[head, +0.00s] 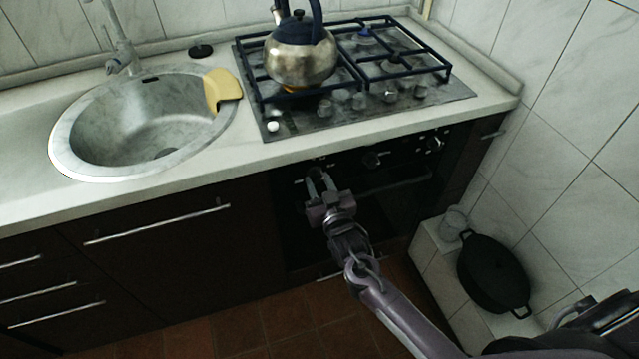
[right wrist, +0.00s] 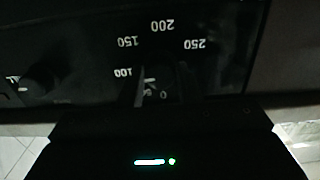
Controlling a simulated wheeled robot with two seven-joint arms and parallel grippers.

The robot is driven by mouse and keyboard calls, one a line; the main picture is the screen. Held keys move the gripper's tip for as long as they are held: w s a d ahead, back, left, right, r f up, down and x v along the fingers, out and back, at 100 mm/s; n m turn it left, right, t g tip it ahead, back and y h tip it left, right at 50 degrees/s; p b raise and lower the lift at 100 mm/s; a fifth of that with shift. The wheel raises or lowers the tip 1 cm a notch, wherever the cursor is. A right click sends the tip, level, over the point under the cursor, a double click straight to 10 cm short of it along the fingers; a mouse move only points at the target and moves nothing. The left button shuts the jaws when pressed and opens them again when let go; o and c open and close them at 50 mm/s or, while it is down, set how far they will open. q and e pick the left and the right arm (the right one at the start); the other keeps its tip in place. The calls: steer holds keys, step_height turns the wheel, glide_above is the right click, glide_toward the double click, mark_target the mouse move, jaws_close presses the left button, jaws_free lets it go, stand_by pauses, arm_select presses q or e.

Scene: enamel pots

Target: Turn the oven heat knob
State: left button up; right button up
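The black oven front (head: 400,195) is below the counter, with a row of dark knobs along its top. A middle knob (head: 372,160) and a right knob (head: 434,143) show in the head view. My right gripper (head: 318,174) is at the left end of this row, its fingers pointing at the panel. In the right wrist view, white heat numbers up to 250 (right wrist: 195,44) appear upside down around my parted fingers (right wrist: 163,84). The heat knob there is too dark to make out, and I cannot tell whether the fingers touch it. My left gripper is out of view.
A steel kettle (head: 300,62) stands on the gas hob (head: 410,95) above the oven. A round sink (head: 150,125) with a yellow cloth-like item (head: 221,88) is to the left. A black pan (head: 493,273) lies on a tiled ledge at the right. The oven handle (head: 400,186) runs below the knobs.

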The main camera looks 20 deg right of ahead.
steer(key=c, duration=0.3)
steer(key=shift+c, duration=0.2)
steer(key=n+p, duration=0.1)
steer(key=n, duration=0.2)
steer(key=shift+r, duration=0.1)
steer(key=n+p, duration=0.1)
steer(key=n, duration=0.3)
steer(key=shift+p, duration=0.4)
steer(key=n+p, duration=0.1)
steer(key=n, duration=0.4)
steer(key=shift+n+p, duration=0.75)
steer(key=shift+n, duration=1.45)
